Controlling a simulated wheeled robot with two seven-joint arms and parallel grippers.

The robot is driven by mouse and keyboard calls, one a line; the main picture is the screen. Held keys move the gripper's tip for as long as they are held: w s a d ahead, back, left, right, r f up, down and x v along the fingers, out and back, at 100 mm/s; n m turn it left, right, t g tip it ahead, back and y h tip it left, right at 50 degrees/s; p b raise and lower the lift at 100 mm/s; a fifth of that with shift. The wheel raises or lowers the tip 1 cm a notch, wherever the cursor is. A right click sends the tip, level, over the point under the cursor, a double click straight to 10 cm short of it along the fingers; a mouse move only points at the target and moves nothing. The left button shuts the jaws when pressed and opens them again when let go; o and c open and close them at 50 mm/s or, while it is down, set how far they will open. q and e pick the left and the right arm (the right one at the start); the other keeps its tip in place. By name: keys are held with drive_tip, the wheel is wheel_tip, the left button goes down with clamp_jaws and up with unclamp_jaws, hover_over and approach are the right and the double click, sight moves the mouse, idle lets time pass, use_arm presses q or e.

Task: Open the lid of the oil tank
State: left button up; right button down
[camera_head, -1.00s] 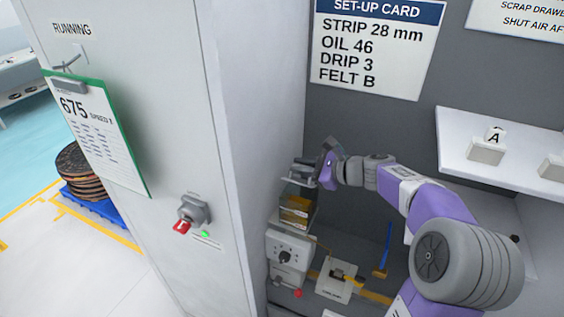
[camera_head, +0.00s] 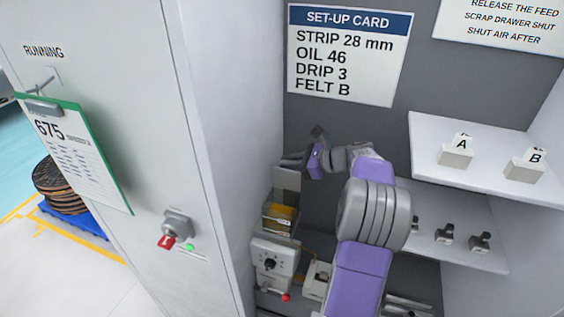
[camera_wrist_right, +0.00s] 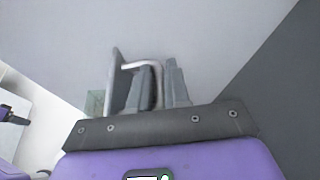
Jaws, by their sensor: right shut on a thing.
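The oil tank (camera_head: 281,221) is a small clear-sided box with amber content, above a white control box on the left of the bay. Its grey lid (camera_head: 286,180) stands raised at the tank's back, tilted steeply up, so the top looks open. My right gripper (camera_head: 293,159) is at the lid's upper edge. In the right wrist view my right gripper (camera_wrist_right: 160,88) is shut on the lid's bent metal handle (camera_wrist_right: 150,64), and the lid (camera_wrist_right: 115,80) shows edge-on beside the fingers. My left gripper is not in view.
A tall grey cabinet (camera_head: 215,100) walls off the left side, close to the tank. A white upper shelf (camera_head: 480,135) with blocks A and B (camera_head: 525,164) and a lower shelf (camera_head: 480,262) with small dark parts are at the right. The white control box (camera_head: 273,262) has a knob.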

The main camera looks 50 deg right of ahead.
drive_tip(key=shift+d+f, duration=0.1)
drive_tip(key=shift+d, duration=0.15)
idle(0.4)
drive_tip(key=c, duration=1.2)
unclamp_jaws()
drive_tip(key=b+v, duration=0.1)
drive_tip(key=v, duration=0.6)
drive_tip(key=shift+s+d, duration=0.1)
drive_tip(key=shift+s, duration=0.1)
